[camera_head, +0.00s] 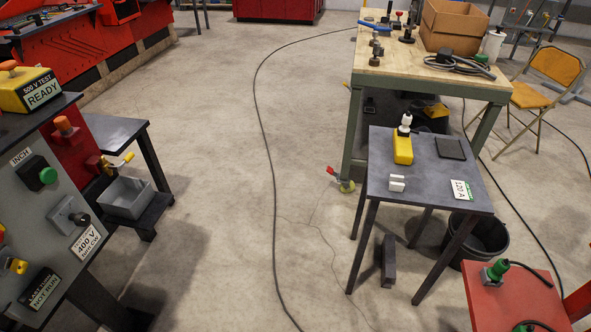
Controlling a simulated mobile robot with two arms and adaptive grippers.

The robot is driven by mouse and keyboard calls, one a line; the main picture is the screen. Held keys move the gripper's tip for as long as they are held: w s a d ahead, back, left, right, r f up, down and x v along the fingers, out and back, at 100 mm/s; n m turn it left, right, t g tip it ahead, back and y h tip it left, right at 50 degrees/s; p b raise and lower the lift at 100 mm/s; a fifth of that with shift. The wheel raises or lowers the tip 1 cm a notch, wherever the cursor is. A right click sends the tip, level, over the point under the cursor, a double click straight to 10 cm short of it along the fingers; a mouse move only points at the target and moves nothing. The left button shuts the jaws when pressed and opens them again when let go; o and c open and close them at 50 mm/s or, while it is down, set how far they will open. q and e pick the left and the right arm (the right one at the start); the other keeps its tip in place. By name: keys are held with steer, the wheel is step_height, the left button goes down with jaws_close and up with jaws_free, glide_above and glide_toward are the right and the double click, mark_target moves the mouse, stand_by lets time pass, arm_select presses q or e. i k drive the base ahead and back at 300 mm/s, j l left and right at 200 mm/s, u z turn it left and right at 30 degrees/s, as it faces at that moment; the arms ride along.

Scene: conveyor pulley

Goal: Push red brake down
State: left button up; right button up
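A small red brake pedal (333,171) sticks out to the left of a yellow-green caster wheel (347,186). The caster is under the near leg of a wooden-topped workbench (407,68). The red pedal looks tilted upward, its outer end higher than where it meets the caster. It is small in the picture, so its exact angle is hard to tell. Neither of my grippers shows in the head view, and nothing is touching the pedal.
A dark side table (408,187) with a yellow device stands right of the caster. A black cable (262,120) crosses the floor. A grey control panel (40,215) and a small bin (127,198) are at left. The concrete floor (225,190) left of the caster is mostly clear.

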mark_target(330, 170)
steer(key=i+j+z, duration=0.45)
steer(key=i, duration=0.2)
steer(key=i+j, duration=0.25)
steer(key=i, duration=0.3)
